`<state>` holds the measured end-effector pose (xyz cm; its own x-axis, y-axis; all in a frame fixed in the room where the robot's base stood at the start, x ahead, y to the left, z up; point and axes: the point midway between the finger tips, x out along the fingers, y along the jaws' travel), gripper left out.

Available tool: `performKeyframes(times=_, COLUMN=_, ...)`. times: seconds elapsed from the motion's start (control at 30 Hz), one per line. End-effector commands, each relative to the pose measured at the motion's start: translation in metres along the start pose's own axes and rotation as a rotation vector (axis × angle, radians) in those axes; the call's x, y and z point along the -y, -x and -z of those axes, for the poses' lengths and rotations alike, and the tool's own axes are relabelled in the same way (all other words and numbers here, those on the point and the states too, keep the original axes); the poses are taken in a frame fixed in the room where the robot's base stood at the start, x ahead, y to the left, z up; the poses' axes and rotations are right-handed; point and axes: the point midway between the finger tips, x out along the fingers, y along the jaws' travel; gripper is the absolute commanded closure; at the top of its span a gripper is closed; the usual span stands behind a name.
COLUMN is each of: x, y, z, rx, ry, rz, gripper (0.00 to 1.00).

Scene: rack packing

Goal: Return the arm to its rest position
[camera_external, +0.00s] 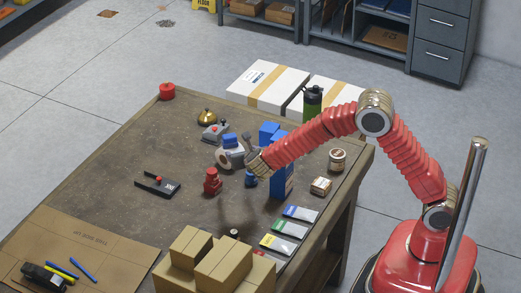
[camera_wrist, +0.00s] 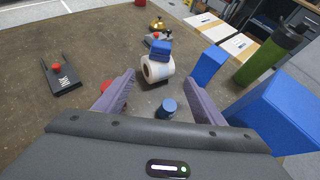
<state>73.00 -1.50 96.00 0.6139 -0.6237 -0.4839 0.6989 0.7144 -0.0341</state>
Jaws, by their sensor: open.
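My arm is stretched out over the brown table (camera_external: 110,170), well away from my red base. My gripper (camera_external: 251,160) is above the middle of the table. In the wrist view its two purple-grey fingers (camera_wrist: 155,80) stand wide apart with nothing held between them. A small dark blue cylinder (camera_wrist: 167,109) shows between the fingers, lower down on the table. Just beyond the fingertips is a white roll (camera_wrist: 157,68) with a blue piece (camera_wrist: 160,48) on top. A red part (camera_external: 212,181) is left of the gripper and is partly hidden by the left finger in the wrist view.
Tall blue blocks (camera_external: 284,178) stand close right of the gripper, near the forearm. A green bottle (camera_external: 312,104) is behind the arm. Cardboard boxes (camera_external: 222,264) and flat packets (camera_external: 290,228) lie at the front. A black stand (camera_external: 157,185) is at left. The left tabletop is mostly clear.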

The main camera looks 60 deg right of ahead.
Motion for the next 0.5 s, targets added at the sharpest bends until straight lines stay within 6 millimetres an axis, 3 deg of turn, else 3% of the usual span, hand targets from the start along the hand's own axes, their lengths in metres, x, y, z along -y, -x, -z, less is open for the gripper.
performKeyframes(times=0.03, x=-0.001, y=0.018, z=0.005, rx=-0.034, ry=0.01, rz=-0.008, gripper=0.37)
performKeyframes(times=0.2, x=0.006, y=0.072, z=0.026, rx=-0.165, ry=0.02, rz=-0.024, gripper=0.37)
performKeyframes(times=0.33, x=0.024, y=0.1, z=0.029, rx=-0.242, ry=-0.055, rz=-0.018, gripper=0.37)
performKeyframes(times=0.5, x=0.058, y=0.122, z=0.019, rx=-0.304, ry=-0.254, rz=0.025, gripper=0.37)
